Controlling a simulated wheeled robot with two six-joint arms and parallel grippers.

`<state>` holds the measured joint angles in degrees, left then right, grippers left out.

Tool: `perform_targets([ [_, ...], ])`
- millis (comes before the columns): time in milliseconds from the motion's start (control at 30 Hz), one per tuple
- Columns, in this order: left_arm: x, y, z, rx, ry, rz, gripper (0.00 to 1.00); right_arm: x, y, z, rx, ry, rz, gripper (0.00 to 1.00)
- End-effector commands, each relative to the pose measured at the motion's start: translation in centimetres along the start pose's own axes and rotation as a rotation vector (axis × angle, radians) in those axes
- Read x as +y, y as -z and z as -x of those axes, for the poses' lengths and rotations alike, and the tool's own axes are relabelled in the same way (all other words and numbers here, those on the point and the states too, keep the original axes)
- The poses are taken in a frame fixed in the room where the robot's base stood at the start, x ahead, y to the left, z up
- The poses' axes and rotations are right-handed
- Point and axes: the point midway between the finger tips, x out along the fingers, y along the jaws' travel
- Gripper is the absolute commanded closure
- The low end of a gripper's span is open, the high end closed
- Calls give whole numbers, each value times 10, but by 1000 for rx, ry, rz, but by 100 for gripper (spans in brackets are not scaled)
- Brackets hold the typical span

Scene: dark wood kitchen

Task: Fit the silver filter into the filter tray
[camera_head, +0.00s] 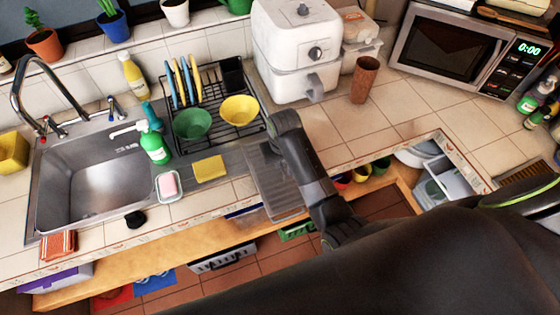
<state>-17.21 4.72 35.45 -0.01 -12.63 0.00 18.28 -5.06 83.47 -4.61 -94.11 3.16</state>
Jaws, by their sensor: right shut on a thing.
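The silver filter (268,190) is a flat, ribbed grey panel. It reaches across the counter's front edge in the middle of the view, to the right of the yellow cloth. My right gripper (274,136) is at its far end and shut on it, with the fingertips mostly hidden by my wrist and forearm. My arm covers the filter's right side. I cannot tell whether the filter touches the counter. I cannot make out the filter tray. My left gripper is not in view.
The dish rack (222,82) with a green bowl (192,124) and a yellow bowl (239,110) stands behind the filter. A white appliance (296,55) and brown cup (365,80) stand right of it. The sink (95,180) is at left.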

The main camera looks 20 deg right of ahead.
Motion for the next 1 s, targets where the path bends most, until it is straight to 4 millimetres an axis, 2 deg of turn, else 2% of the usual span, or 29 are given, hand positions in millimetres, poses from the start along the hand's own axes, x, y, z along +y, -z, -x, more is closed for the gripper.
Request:
perform_targets([
  [133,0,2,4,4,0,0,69,0,-2,-12,0,0,0,100],
  [500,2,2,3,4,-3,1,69,0,-2,-16,1,0,0,100],
  [533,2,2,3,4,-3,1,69,0,-2,-16,0,0,0,89],
  [700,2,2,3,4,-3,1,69,0,-2,-16,0,0,0,70],
  [1000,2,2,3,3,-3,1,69,0,-2,-14,1,0,0,70],
])
